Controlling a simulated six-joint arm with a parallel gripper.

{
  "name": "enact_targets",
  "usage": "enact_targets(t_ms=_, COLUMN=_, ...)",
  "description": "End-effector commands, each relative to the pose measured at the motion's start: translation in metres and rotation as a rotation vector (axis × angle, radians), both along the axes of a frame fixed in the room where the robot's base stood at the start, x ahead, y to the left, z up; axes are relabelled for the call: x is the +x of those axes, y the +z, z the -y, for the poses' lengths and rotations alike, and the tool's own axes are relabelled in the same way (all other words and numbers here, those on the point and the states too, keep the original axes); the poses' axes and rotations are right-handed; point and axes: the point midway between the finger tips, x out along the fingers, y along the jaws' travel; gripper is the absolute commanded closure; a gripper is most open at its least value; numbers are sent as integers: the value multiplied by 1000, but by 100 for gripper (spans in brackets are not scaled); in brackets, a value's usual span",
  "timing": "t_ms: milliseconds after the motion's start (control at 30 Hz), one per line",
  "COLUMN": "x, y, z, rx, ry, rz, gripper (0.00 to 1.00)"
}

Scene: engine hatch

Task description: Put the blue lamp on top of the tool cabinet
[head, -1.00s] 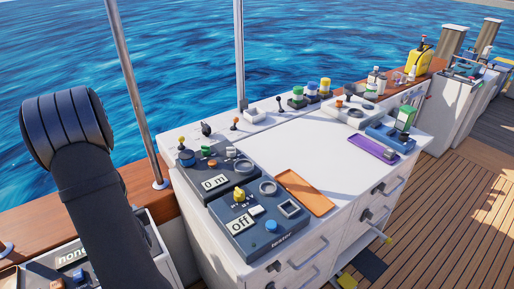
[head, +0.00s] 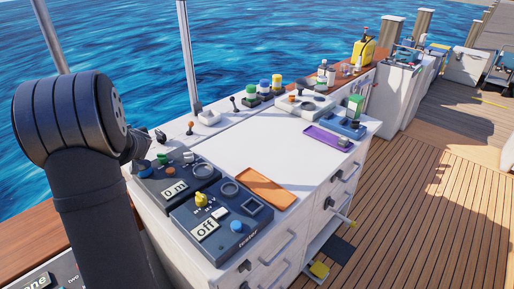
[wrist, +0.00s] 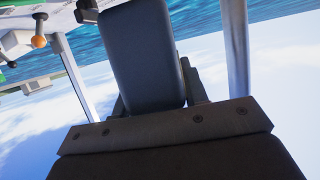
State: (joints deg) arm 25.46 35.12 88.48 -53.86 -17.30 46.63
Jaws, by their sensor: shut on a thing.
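My gripper (wrist: 157,98) is shut on a dark slate block-shaped thing (wrist: 148,45) in the wrist view. I cannot tell from its visible face whether this is the blue lamp. In the head view the arm's thick dark link stands at the left, and only a small part of the wrist end (head: 135,145) shows behind it, near the counter's left back corner. No blue lamp can be made out elsewhere. A white drawer cabinet (head: 265,150) with a flat top fills the middle; I cannot tell whether it is the tool cabinet.
Dark control boxes (head: 222,218) and an orange tray (head: 265,187) occupy the cabinet's near end. A purple tray (head: 327,137), a green-topped item (head: 355,105) and coloured knobs (head: 264,85) stand farther back. A metal post (head: 187,50) rises behind. The middle of the white top is clear.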

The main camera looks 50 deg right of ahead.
Motion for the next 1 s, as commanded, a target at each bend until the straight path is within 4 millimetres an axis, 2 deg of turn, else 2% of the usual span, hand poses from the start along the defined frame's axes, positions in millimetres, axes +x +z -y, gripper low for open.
enact_targets(t_ms=33, x=-4, y=6, z=30, rx=-3, ry=-32, rz=3, gripper=92)
enact_targets(t_ms=167, x=-19, y=19, z=97, rx=-3, ry=-111, rz=2, gripper=92)
enact_targets(t_ms=267, x=-38, y=17, z=149, rx=1, ry=-184, rz=0, gripper=92)
enact_targets(t_ms=400, x=-72, y=10, z=218, rx=1, ry=-290, rz=0, gripper=92)
enact_targets(t_ms=600, x=-130, y=3, z=305, rx=1, ry=-441, rz=1, gripper=92)
enact_targets(t_ms=700, x=-157, y=1, z=338, rx=1, ry=-506, rz=1, gripper=92)
enact_targets(t_ms=800, x=-178, y=1, z=362, rx=1, ry=-555, rz=2, gripper=92)
enact_targets(t_ms=900, x=-192, y=0, z=377, rx=1, ry=-587, rz=1, gripper=92)
enact_targets(t_ms=1000, x=-197, y=-1, z=383, rx=2, ry=-602, rz=1, gripper=92)
